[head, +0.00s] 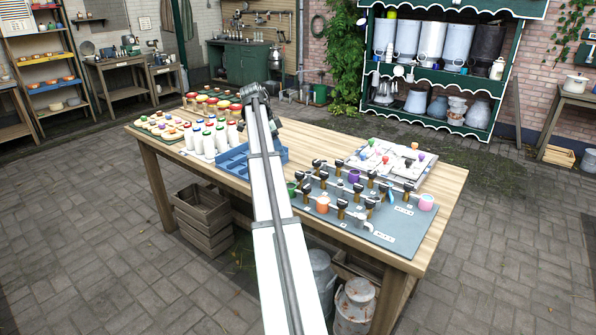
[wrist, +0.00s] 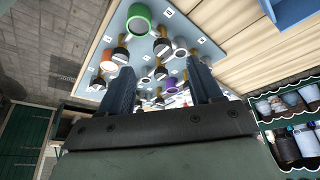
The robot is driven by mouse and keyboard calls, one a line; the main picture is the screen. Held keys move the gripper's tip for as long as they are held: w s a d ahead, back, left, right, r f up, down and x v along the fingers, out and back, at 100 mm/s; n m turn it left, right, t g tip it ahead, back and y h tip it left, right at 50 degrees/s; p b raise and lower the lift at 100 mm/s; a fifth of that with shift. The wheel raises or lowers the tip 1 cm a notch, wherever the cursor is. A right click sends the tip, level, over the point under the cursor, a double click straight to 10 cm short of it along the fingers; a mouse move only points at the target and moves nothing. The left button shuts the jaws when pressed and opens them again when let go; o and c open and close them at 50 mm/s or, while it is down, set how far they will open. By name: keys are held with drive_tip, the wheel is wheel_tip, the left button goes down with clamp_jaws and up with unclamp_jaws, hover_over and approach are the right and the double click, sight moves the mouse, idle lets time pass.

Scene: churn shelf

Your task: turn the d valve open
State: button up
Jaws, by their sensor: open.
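The valve board (head: 402,228) is a grey-blue panel on the right part of the wooden table. It carries several brass valves (head: 341,207) with black handles, joined by pale pipes. Small white labels sit by them, too small to read, so I cannot tell which is the d valve. The board (wrist: 207,50) also fills the upper middle of the wrist view. My gripper (wrist: 160,88) is open, with two dark fingers apart and nothing held. Valves show beyond and between the fingertips, apart from them. In the head view my gripper (head: 256,94) is over the table, left of the board.
Coloured cups sit on the board: orange (head: 322,204), pink (head: 427,202) and green (wrist: 138,19). A panel with coloured knobs (head: 390,158) lies behind. White bottles (head: 208,142) and a blue tray (head: 234,160) stand left. The table's right end (head: 445,180) is bare.

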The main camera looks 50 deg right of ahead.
sight(300, 173)
drive_tip(key=shift+m, duration=0.5)
drive_tip(key=x, duration=0.4)
drive_tip(key=s+d+x, duration=0.1)
drive_tip(key=x, duration=0.3)
drive_tip(key=d+r+x, duration=0.1)
drive_tip(key=x, duration=0.3)
drive_tip(key=shift+s+d+f, duration=0.1)
drive_tip(key=shift+s+f, duration=0.25)
drive_tip(key=shift+s, duration=0.05)
drive_tip(key=shift+c, duration=0.3)
drive_tip(key=c, duration=1)
